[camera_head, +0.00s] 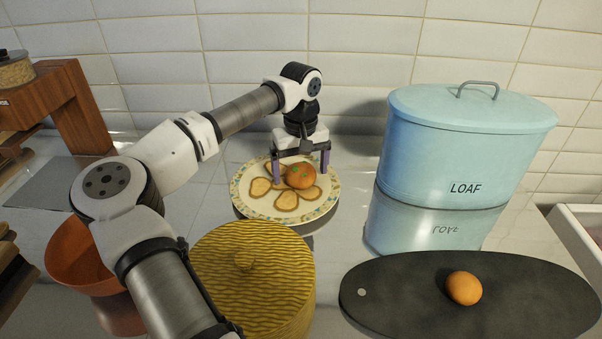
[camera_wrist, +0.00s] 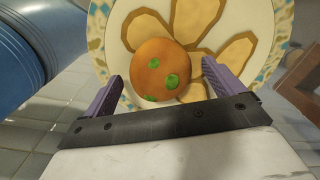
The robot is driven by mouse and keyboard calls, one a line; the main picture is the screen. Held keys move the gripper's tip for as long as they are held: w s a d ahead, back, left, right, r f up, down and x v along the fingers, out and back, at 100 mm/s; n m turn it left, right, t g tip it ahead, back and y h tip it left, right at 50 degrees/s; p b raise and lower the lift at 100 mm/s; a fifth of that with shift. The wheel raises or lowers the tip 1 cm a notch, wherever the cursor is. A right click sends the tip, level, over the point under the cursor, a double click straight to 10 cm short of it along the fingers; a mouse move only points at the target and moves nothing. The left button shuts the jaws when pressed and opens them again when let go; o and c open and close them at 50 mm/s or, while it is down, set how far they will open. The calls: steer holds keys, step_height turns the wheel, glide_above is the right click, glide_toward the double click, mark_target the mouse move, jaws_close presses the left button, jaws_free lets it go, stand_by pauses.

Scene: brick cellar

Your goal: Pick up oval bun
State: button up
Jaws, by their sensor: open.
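A round orange-brown bun with green spots (camera_head: 301,177) lies on a patterned plate (camera_head: 238,193) among several flat tan slices (camera_head: 287,200). My gripper (camera_head: 300,168) is open above the plate, its purple fingers on either side of the bun. In the wrist view the bun (camera_wrist: 160,70) shows between and just beyond the fingertips (camera_wrist: 163,80), with no clear contact. A plain orange-brown rounded object (camera_head: 464,288), like an egg or small bun, lies on a dark oval board (camera_head: 400,290). I cannot tell for certain which is the oval bun.
A light-blue LOAF bin (camera_head: 440,150) stands right of the plate. A yellow wavy-patterned lidded pot (camera_head: 260,285) stands in front of it, beside an orange bowl (camera_head: 75,262). A wooden stand (camera_head: 75,110) is at left. A tiled wall (camera_head: 350,50) closes the back.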

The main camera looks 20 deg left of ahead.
steer(key=c, duration=1)
steer(key=shift+c, duration=0.2)
steer(key=shift+r, duration=0.15)
